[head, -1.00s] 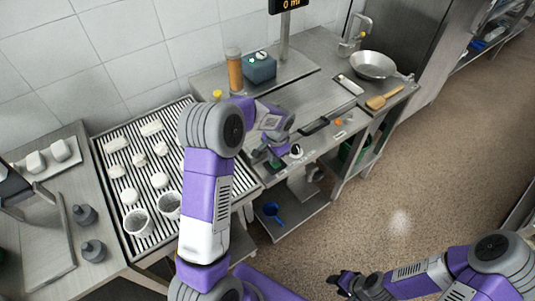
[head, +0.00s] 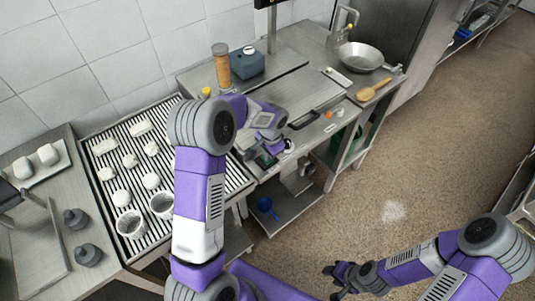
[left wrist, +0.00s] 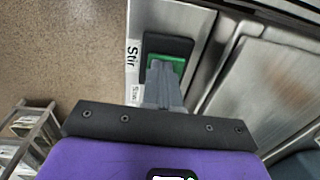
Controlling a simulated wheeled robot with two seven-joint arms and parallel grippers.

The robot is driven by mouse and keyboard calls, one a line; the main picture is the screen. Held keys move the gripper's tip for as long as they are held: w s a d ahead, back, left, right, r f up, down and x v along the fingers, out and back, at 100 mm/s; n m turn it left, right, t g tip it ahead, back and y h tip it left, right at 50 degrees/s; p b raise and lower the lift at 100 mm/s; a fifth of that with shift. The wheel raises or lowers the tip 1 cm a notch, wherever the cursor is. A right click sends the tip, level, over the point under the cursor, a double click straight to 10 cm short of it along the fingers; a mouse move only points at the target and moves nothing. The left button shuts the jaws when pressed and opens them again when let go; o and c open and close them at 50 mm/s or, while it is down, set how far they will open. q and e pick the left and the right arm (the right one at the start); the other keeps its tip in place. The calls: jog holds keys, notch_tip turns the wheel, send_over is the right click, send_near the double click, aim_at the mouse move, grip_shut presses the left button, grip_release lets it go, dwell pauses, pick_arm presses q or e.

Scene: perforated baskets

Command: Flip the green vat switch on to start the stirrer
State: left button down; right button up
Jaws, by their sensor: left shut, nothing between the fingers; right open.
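The green switch (left wrist: 178,62) sits in a black housing on a steel panel in the left wrist view, beside a label reading "Stir". My left gripper (left wrist: 162,68) is shut and empty, with its fingertips over the switch and hiding part of it. Whether they touch it, and which way the switch is set, I cannot tell. In the head view my left gripper (head: 264,160) is at the front edge of the steel counter, and the switch is mostly hidden there. My right gripper (head: 340,278) is open and empty above the floor at the lower right.
The steel vat top (head: 285,95) has a black handle (head: 304,121). A white knob (head: 289,146) is close beside my left gripper. A slatted rack (head: 190,145) with white lumps and baskets lies left. Floor at right is clear.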

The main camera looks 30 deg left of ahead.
aim_at(271, 162)
pick_arm(q)
notch_tip(271, 162, up, 4)
jog(key=p, duration=0.3)
jog(key=shift+d+r, duration=0.1)
jog(key=shift+d, duration=0.05)
notch_tip(271, 162, up, 10)
jog(key=p, duration=0.1)
jog(key=shift+s+d, duration=0.3)
jog(key=shift+d, duration=0.15)
jog(key=b, duration=0.4)
jog(key=shift+w+a+y, duration=0.15)
jog(key=shift+w+y, duration=0.05)
jog(key=shift+y, duration=0.2)
